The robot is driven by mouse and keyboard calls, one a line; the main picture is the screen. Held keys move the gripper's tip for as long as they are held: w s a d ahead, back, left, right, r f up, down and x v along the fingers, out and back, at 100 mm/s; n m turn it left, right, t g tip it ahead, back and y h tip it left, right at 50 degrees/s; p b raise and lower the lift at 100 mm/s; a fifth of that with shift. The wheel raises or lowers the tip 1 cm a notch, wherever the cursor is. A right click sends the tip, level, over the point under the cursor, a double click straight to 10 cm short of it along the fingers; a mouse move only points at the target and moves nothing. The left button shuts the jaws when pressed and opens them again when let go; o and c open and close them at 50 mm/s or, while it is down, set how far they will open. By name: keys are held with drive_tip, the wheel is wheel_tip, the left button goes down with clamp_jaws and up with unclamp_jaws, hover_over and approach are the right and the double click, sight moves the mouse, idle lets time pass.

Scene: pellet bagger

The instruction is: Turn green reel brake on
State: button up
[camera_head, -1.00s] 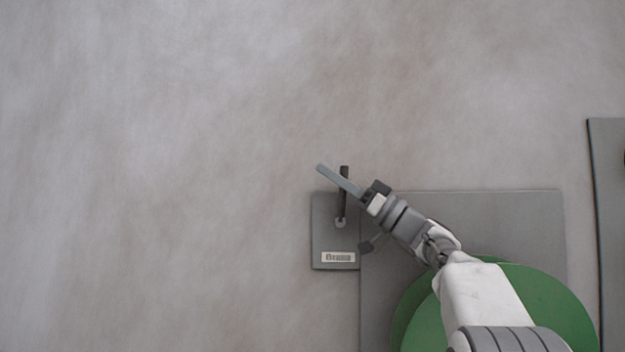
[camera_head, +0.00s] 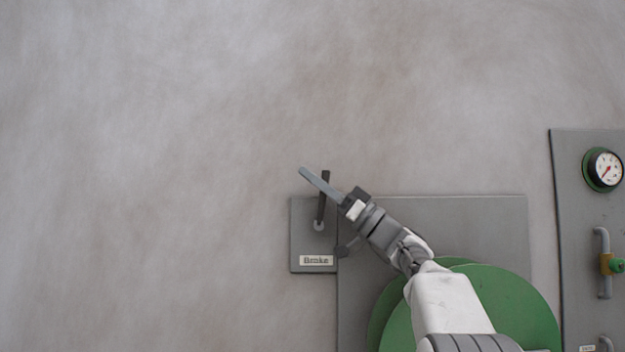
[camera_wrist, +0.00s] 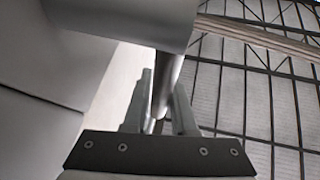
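The brake lever (camera_head: 321,210) is a thin dark handle on a small grey plate (camera_head: 302,240) labelled "Brake". It points up and leans slightly right. The green reel (camera_head: 510,300) sits to the right on a larger grey panel, partly hidden by my arm. My gripper (camera_head: 320,183) reaches in from the lower right, its fingers crossing the upper part of the lever. In the wrist view, a dark rod, the lever (camera_wrist: 165,85), stands between the fingers of my gripper (camera_wrist: 160,105), which look closed around it. The exact contact is partly hidden.
A tall grey panel (camera_head: 572,230) at the right carries a round gauge (camera_head: 604,168) and a grey handle (camera_head: 602,240) with a brass and green fitting. The wall (camera_head: 150,150) to the left and above is bare.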

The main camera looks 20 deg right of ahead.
drive_tip(key=o, duration=0.3)
drive_tip(key=shift+r, duration=0.25)
wheel_tip(320, 180, up, 4)
drive_tip(key=shift+f+p, duration=0.15)
drive_tip(key=shift+p, duration=0.6)
drive_tip(key=s+d+r+p, duration=0.2)
drive_tip(key=s+d+r, duration=0.4)
drive_tip(key=s+d, duration=0.1)
drive_tip(key=shift+s+d+r, duration=0.3)
drive_tip(key=shift+d+r, duration=0.1)
drive_tip(key=shift+d, duration=0.5)
